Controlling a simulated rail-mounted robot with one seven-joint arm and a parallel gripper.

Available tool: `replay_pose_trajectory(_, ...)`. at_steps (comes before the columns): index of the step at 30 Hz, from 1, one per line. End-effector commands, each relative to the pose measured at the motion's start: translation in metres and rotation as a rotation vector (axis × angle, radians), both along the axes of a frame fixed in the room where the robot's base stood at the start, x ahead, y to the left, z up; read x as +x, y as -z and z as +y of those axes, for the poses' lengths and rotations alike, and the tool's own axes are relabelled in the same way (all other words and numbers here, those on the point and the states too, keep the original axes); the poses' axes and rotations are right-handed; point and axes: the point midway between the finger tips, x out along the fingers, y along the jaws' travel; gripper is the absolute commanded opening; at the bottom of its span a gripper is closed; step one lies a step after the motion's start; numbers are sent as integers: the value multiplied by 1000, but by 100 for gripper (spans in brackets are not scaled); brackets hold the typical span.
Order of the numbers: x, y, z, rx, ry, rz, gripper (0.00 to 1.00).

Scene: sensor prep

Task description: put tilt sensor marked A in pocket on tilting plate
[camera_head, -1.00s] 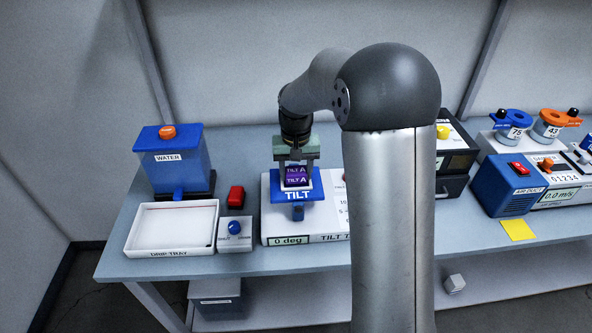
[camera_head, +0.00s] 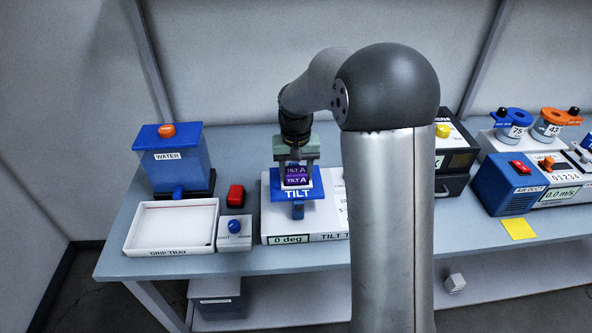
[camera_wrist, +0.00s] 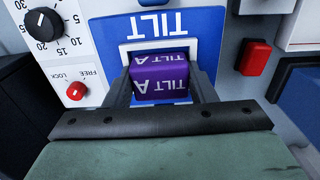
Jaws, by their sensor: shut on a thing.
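The tilt sensor marked A (camera_head: 297,176) is a purple block with white "TILT A" lettering, also seen in the wrist view (camera_wrist: 160,77). My gripper (camera_head: 296,165) is shut on it from above, with one finger at each side in the wrist view (camera_wrist: 160,92). The sensor is at the white-framed pocket (camera_wrist: 126,48) on the blue tilting plate (camera_head: 312,193), which is marked "TILT". It looks upright and lined up with the pocket. Its lower part is hidden, so I cannot tell how deep it sits. The stand's display reads "0 deg" (camera_head: 291,239).
A black dial (camera_wrist: 43,22) and a red FREE/LOCK knob (camera_wrist: 76,91) are beside the plate. A red button (camera_head: 235,196), a box with a blue knob (camera_head: 234,228), a drip tray (camera_head: 128,243) and a water tank (camera_head: 181,166) stand left. My arm hides part of the bench.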

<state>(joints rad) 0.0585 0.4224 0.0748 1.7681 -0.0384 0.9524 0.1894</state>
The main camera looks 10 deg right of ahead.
Motion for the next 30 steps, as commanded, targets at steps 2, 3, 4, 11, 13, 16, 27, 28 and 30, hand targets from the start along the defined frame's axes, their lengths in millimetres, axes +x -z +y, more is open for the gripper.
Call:
replay_pose_trajectory(2, 0, 0, 0, 0, 0, 0, 26)
replay_pose_trajectory(3, 0, 0, 0, 0, 0, 0, 26)
replay_pose_trajectory(4, 0, 0, 0, 0, 0, 0, 26)
replay_pose_trajectory(11, 0, 1, 0, 0, 0, 0, 26)
replay_pose_trajectory(13, 0, 1, 0, 0, 0, 0, 26)
replay_pose_trajectory(16, 0, 1, 0, 0, 0, 0, 76)
replay_pose_trajectory(27, 0, 1, 0, 0, 0, 0, 87)
replay_pose_trajectory(28, 0, 1, 0, 0, 0, 0, 87)
replay_pose_trajectory(30, 0, 1, 0, 0, 0, 0, 87)
